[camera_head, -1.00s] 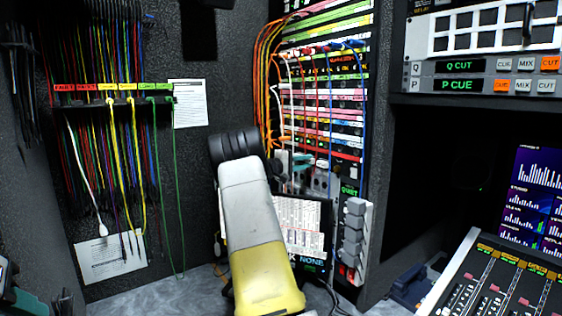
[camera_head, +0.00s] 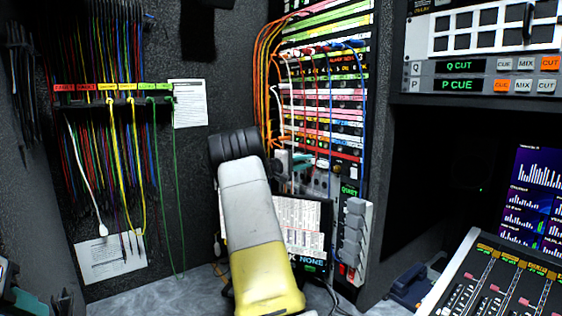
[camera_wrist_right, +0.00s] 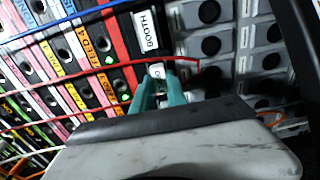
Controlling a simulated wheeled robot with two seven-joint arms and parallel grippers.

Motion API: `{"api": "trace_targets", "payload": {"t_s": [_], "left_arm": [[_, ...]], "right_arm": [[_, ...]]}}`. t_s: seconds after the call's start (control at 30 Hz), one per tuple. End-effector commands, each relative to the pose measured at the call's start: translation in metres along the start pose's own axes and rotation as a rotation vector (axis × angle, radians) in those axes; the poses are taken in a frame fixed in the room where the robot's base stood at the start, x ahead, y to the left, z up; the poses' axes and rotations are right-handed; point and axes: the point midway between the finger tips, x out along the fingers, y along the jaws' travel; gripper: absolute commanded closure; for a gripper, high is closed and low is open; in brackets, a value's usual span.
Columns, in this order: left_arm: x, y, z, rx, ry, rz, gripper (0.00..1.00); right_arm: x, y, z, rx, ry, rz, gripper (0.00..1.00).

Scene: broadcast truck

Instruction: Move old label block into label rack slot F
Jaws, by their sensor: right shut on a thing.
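My right gripper (camera_wrist_right: 158,92) has teal fingers shut on a small white block (camera_wrist_right: 157,70), which I take to be the old label block. The block is at the patch panel, just below a white strip reading BOOTH (camera_wrist_right: 147,30); whether it is seated in or clear of the panel I cannot tell. In the head view my right gripper (camera_head: 301,162) is at the lower part of the panel, partly hidden by my arm. A teal part at the lower left edge looks like my left gripper (camera_head: 25,301), cut off by the frame. I cannot identify slot F.
Patch cords, orange, white, red and blue (camera_head: 361,120), hang across the panel close to my right gripper. A grey stepped rack (camera_head: 353,240) stands to the right of a screen (camera_head: 317,225). A mixing console (camera_head: 490,290) fills the lower right.

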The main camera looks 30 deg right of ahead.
Motion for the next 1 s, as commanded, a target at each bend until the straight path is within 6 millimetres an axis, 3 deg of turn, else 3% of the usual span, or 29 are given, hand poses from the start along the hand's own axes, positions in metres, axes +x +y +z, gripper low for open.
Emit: {"api": "trace_targets", "payload": {"t_s": [0.47, 1.0], "left_arm": [[0.0, 0.0, 0.0, 0.0, 0.0, 0.0, 0.64], [0.0, 0.0, 0.0, 0.0, 0.0, 0.0, 0.64]], "right_arm": [[-0.001, 0.0, 0.0, 0.0, 0.0, 0.0, 1.0], [-0.023, 0.0, -0.001, 0.0, 0.0, -0.001, 1.0]]}}
